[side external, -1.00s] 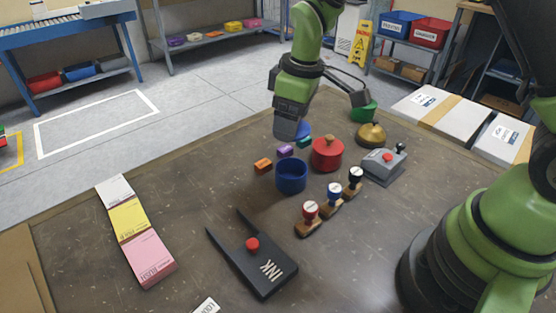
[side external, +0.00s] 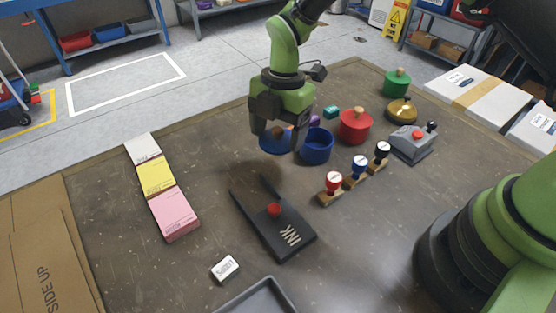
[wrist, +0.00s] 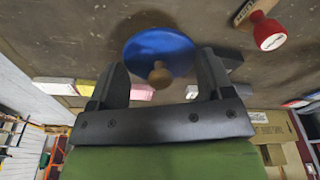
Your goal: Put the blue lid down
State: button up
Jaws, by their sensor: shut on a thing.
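The blue lid (side external: 272,145), with a round wooden knob, shows between the fingers of my gripper (side external: 279,146) in the side view. The gripper points down and is shut on the lid, just left of the open blue pot (side external: 317,149). In the wrist view the lid (wrist: 158,48) sits at the fingertips of my gripper (wrist: 160,62), its knob facing back toward the palm. The exact finger contact is hard to see. I cannot tell whether the lid touches the table.
A red lidded pot (side external: 355,126), several stamps (side external: 358,166) and a grey device (side external: 413,143) stand to the right. A black ink pad (side external: 275,222) lies in front, and coloured paper pads (side external: 163,190) lie left. Table between the paper pads and lid is clear.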

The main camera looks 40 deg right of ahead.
aim_at(277, 170)
notch_tip(277, 170, down, 7)
dwell(0.3)
jog(key=shift+f, duration=0.15)
jog(key=o, duration=0.9)
